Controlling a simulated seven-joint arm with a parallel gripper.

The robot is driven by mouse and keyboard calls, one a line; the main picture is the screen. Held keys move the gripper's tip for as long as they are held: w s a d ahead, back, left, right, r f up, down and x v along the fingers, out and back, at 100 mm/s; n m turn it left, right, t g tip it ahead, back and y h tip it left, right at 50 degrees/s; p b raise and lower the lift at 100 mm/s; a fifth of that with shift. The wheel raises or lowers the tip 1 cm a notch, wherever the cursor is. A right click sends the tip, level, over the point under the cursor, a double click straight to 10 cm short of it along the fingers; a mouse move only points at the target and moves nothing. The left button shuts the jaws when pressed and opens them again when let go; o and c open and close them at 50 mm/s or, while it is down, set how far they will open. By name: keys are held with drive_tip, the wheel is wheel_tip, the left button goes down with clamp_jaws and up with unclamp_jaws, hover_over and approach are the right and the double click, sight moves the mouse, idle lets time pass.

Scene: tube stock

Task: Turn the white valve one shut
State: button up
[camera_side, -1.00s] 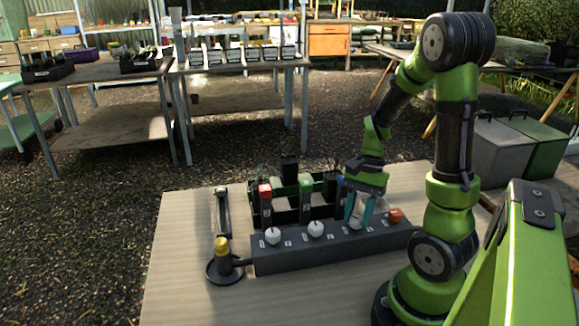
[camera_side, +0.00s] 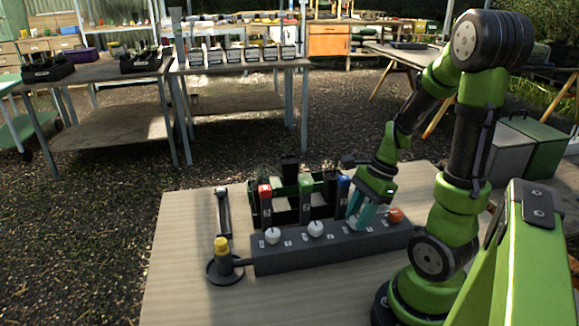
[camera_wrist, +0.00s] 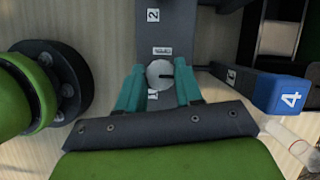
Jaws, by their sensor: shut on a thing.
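The white valve (camera_wrist: 158,75) is a round knob on the dark grey valve block (camera_side: 290,257). In the wrist view it sits between the teal fingers of my gripper (camera_wrist: 160,84), which is shut on it. Its dark pointer line runs toward the right of that view. A "1" label is partly visible beside it, and a "2" is farther up the block. In the side view my gripper (camera_side: 359,218) reaches down to the block and hides this knob. Two other white knobs, the left one (camera_side: 272,236) and the middle one (camera_side: 315,229), stand free.
An orange knob (camera_side: 396,215) is close to the right of my gripper. Behind the block stand posts with red (camera_side: 265,191), green (camera_side: 306,184) and blue (camera_wrist: 282,95) tops. The table front (camera_side: 195,300) is clear.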

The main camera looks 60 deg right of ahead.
idle(0.4)
drive_tip(key=o, duration=1)
drive_tip(key=shift+o, duration=0.2)
drive_tip(key=v, duration=1.7)
